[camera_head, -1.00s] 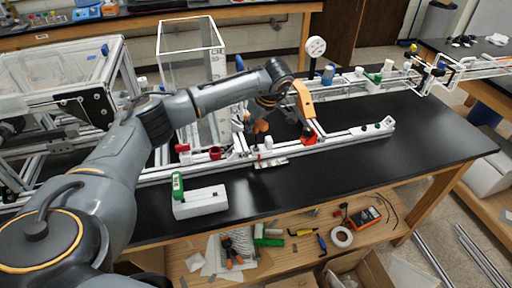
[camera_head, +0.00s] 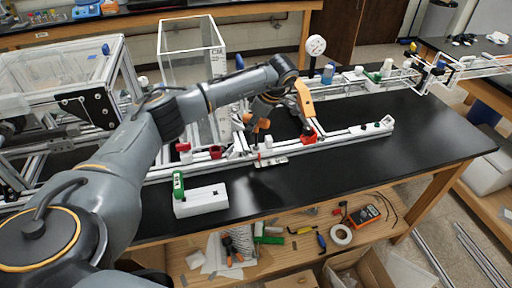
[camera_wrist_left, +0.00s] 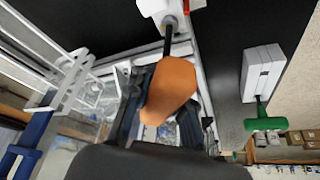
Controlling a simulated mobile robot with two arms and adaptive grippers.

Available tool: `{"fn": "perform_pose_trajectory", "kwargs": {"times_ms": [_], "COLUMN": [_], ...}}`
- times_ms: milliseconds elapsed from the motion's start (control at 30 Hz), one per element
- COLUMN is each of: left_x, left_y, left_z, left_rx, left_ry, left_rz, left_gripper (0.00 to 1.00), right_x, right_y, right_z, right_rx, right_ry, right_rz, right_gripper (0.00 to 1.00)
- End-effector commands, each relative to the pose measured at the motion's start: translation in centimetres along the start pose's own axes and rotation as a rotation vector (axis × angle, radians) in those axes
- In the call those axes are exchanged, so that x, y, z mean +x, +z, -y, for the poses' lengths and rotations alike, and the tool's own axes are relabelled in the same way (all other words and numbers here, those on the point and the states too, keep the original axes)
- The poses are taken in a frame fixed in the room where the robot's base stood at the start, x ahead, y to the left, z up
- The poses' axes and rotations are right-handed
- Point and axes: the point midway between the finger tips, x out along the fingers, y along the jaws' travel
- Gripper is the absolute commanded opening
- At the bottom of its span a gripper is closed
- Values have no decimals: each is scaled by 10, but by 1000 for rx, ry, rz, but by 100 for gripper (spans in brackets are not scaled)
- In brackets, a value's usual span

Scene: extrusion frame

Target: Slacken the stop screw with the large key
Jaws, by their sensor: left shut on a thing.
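My left gripper (camera_head: 256,124) is shut on an orange-handled key (camera_wrist_left: 170,88) above the aluminium rail. The key's dark shaft (camera_wrist_left: 168,42) points away from the gripper to a white block (camera_wrist_left: 160,10) on the rail. In the wrist view its tip meets or overlaps this block; I cannot tell whether it sits in a screw. The stop screw itself is too small or hidden to make out. A green-handled tool (camera_head: 178,185) stands in a white holder (camera_head: 203,202) on the bench, and the holder also shows in the wrist view (camera_wrist_left: 262,68). My right gripper is not in view.
Red clamps (camera_head: 215,152) and an orange curved part (camera_head: 305,98) stand on or by the rail. A clear framed box (camera_head: 192,60) is behind. The black bench top (camera_head: 400,160) is clear on the right. Loose tools lie on the shelf below.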

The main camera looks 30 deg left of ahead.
Motion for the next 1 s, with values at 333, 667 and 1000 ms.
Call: {"fn": "perform_pose_trajectory", "kwargs": {"times_ms": [333,667,1000], "left_x": [1,0,0], "left_y": [2,2,3], "left_z": [4,6,7], "left_rx": [-157,-300,-400], "left_ry": [-71,-132,-171], "left_rz": [0,-1,-1], "left_gripper": [0,0,0], "right_x": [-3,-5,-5], "right_y": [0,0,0], "right_z": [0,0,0], "right_rx": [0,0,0], "right_ry": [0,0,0], "right_rz": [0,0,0], "right_gripper": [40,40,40]}}
